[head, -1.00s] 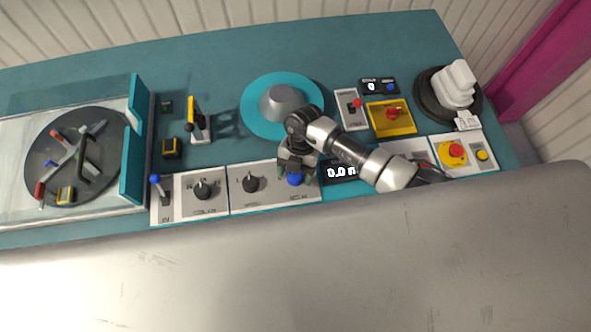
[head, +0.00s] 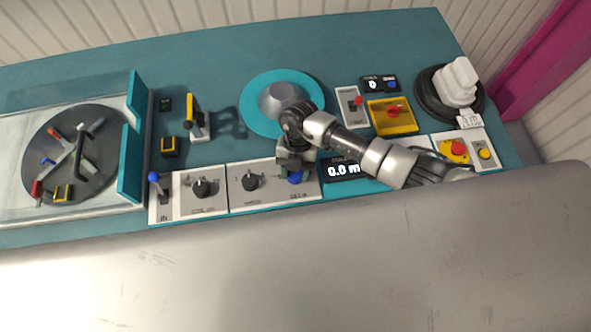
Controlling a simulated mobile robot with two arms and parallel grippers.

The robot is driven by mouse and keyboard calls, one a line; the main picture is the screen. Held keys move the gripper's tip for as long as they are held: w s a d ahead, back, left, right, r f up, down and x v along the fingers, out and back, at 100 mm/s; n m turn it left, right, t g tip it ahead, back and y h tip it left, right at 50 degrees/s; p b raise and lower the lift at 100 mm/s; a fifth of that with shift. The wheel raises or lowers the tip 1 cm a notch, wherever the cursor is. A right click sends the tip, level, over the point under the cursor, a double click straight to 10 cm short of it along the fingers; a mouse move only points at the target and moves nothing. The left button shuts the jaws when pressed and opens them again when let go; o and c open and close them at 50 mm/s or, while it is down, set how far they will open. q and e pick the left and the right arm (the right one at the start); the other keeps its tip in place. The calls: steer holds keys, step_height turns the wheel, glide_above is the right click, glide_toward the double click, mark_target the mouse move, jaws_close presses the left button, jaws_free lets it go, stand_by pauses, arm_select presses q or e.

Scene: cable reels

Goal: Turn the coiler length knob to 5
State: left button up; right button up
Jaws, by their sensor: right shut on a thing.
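The panel lettering is too small to read, so I cannot tell which knob is labelled coiler length. My left gripper is not in view.
The coiler disc (head: 38,150) is at the left behind a teal guard (head: 131,165). A blue-tipped lever (head: 154,178) stands at the panel's left. A grey cone on a teal disc (head: 258,121) is behind my gripper. A yellow tray (head: 378,122) and red button (head: 459,148) are right.

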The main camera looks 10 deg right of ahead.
steer(key=n+h+b, duration=0.1)
steer(key=n+b, duration=0.1)
steer(key=n, duration=0.1)
steer(key=shift+w+f+n+h, duration=0.1)
steer(key=shift+n+h, duration=0.2)
steer(key=shift+n, duration=0.1)
steer(key=shift+n+h+b, duration=0.3)
steer(key=shift+n+b, duration=0.55)
steer(key=shift+n, duration=0.05)
steer(key=o, duration=0.9)
steer(key=b+v, duration=0.2)
steer(key=v, duration=0.9)
steer(key=shift+a+b, duration=0.2)
steer(key=shift+b, duration=0.2)
